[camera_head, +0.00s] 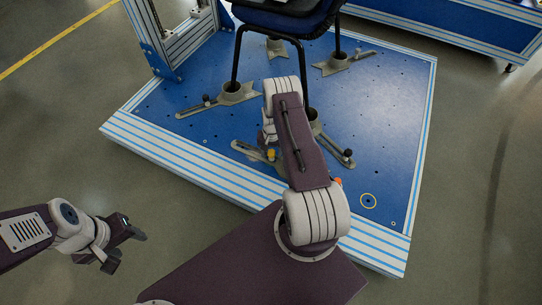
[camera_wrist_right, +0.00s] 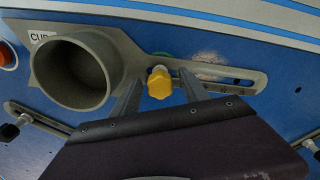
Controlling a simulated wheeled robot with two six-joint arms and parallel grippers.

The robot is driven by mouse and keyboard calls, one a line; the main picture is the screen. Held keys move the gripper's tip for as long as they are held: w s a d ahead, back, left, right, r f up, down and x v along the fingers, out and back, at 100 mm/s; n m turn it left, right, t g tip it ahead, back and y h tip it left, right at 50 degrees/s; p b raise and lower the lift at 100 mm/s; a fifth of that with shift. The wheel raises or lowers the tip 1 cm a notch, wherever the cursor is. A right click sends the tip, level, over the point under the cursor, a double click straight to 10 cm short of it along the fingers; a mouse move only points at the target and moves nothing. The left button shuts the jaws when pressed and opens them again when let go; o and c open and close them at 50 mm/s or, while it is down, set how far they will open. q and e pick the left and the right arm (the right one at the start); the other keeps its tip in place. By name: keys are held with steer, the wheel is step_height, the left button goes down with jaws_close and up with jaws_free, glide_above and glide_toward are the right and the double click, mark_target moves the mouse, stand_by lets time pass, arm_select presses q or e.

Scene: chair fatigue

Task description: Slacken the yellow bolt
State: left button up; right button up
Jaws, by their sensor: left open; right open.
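The yellow bolt (camera_head: 271,154) stands on a slotted grey clamp plate (camera_head: 246,148) near the front edge of the blue platform. In the right wrist view the yellow bolt (camera_wrist_right: 159,82) shows close up, with its faceted head between the two fingertips of my right gripper (camera_wrist_right: 160,90). That gripper is open, with a finger on each side of the bolt; a gap shows around the head. In the head view my right arm hides most of this gripper. My left gripper (camera_head: 126,251) is open and empty over the floor at lower left.
The blue platform (camera_head: 395,130) carries several more clamps with black knobs, around the legs of a dark chair (camera_head: 285,18). A grey cup (camera_wrist_right: 75,70) stands left of the bolt in the wrist view. A blue frame post (camera_head: 158,62) rises at the back left.

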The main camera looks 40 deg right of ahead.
steer(key=shift+m, duration=0.3)
steer(key=m, duration=0.5)
steer(key=shift+m, duration=0.3)
steer(key=m, duration=0.6)
steer(key=c, duration=0.7)
steer(key=shift+n, duration=0.7)
steer(key=shift+c, duration=0.2)
steer(key=shift+n, duration=1.4)
steer(key=o, duration=0.7)
steer(key=shift+o, duration=0.2)
